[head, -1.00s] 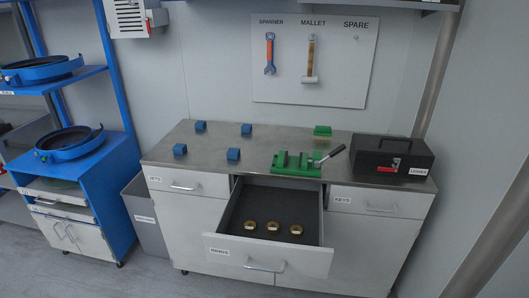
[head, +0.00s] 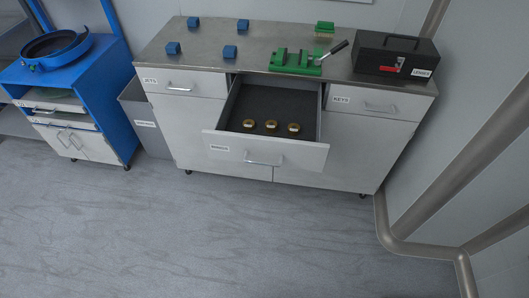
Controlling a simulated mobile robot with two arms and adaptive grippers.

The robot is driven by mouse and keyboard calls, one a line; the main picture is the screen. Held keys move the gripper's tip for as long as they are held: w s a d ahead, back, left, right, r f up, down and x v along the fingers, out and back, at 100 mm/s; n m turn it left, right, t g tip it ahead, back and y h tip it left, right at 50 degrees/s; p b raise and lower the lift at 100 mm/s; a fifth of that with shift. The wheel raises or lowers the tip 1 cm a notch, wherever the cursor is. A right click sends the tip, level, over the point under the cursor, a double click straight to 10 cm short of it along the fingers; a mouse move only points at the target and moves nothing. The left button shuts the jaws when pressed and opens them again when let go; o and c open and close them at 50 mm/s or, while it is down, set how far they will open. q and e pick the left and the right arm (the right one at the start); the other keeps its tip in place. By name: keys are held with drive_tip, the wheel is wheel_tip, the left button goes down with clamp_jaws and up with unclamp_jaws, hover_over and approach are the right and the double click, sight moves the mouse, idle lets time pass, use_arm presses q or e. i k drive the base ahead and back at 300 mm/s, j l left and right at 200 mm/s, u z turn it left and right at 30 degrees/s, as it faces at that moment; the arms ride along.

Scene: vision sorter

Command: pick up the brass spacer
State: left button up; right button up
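Three round brass pieces lie in a row on the dark floor of the open middle drawer (head: 313,152). They are the left brass spacer (head: 248,123), the middle brass spacer (head: 271,125) and the right brass spacer (head: 294,127). They sit apart from each other near the drawer's front panel. The label on the drawer front is too small to read surely. Neither of my grippers shows in the head view.
Several blue blocks (head: 230,52), a green vise (head: 296,62) and a black box (head: 391,57) stand on the metal worktop (head: 200,57). A grey bin (head: 143,115) and blue rack (head: 105,100) stand left. The grey floor (head: 230,235) in front is clear.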

sight(271, 126)
drive_tip(key=i+j+z, duration=0.1)
drive_tip(key=i, duration=0.25)
drive_tip(key=i+j+z, duration=0.1)
drive_tip(key=i, duration=0.25)
drive_tip(key=i+j+z, duration=0.15)
drive_tip(key=i, duration=0.25)
drive_tip(key=j, duration=0.1)
